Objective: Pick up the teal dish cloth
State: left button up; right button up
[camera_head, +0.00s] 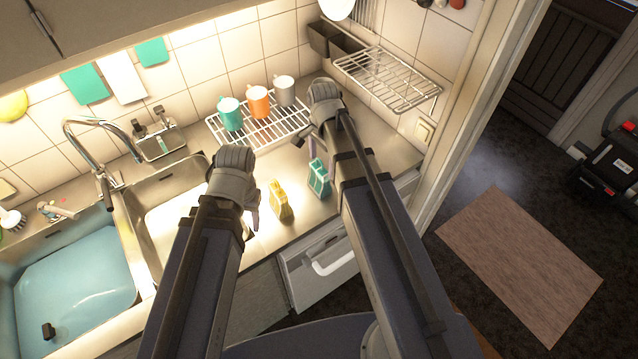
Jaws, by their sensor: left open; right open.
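A teal folded, cloth-like item (319,178) stands on the steel counter, just left of my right arm. A similar yellow item (281,201) stands to its left. Flat teal cloths hang on the tiled wall, a larger one (84,84) and a smaller one (152,52); I cannot tell which teal piece is the dish cloth. My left gripper (253,207) is open and empty over the counter, left of the yellow item. My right gripper (303,138) is open and empty, beyond the teal item and near the rack. My wrists partly hide the fingers.
A wire rack (262,138) holds teal, orange and grey mugs at the back. A wall shelf (388,78) juts out at upper right. The sink (75,275) with blue water and a tap (97,150) lie left. A drawer (318,268) is below the counter.

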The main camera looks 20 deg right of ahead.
aim_at(319, 167)
pick_arm(q)
jog(key=shift+f, duration=0.1)
pick_arm(e)
jog(key=shift+f, duration=0.1)
pick_arm(q)
notch_tip(319, 167, down, 5)
jog(key=b, duration=0.5)
pick_arm(e)
jog(key=f, duration=0.5)
jog(key=shift+w+a, duration=0.1)
jog(key=shift+a, duration=0.3)
jog(key=c, duration=1.5)
